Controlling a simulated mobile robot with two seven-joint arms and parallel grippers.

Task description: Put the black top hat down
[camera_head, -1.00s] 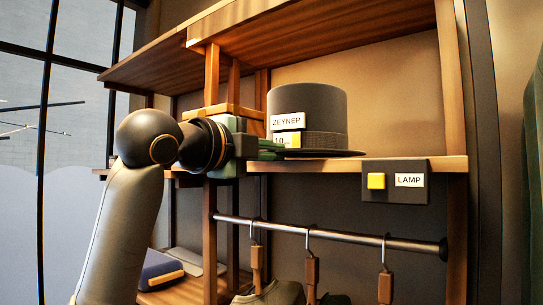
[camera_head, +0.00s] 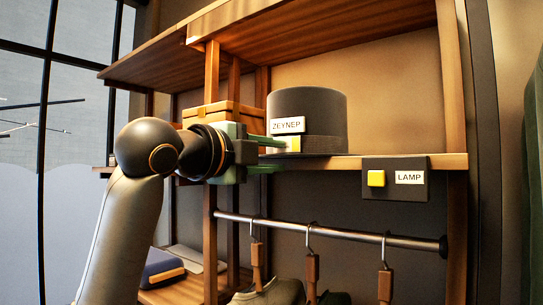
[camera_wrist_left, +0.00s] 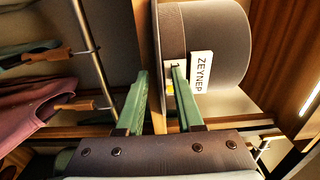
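The black top hat (camera_head: 307,112) stands upright on the wooden shelf (camera_head: 350,161), brim down, with a white ZEYNEP label on its crown. In the left wrist view the hat (camera_wrist_left: 205,40) shows sideways at the top. My left gripper (camera_head: 279,156) is at the hat's left front, its two green fingers spread apart. One finger is above the brim in front of the crown, the other below the shelf-edge level. The upper finger covers part of a small tag and yellow patch. My right gripper is not in view.
A dark panel with a yellow button and LAMP label (camera_head: 395,179) is on the shelf front, right of the hat. A wooden box (camera_head: 222,112) is behind my left gripper. A rail (camera_head: 330,232) with hangers runs below. Another shelf is above the hat.

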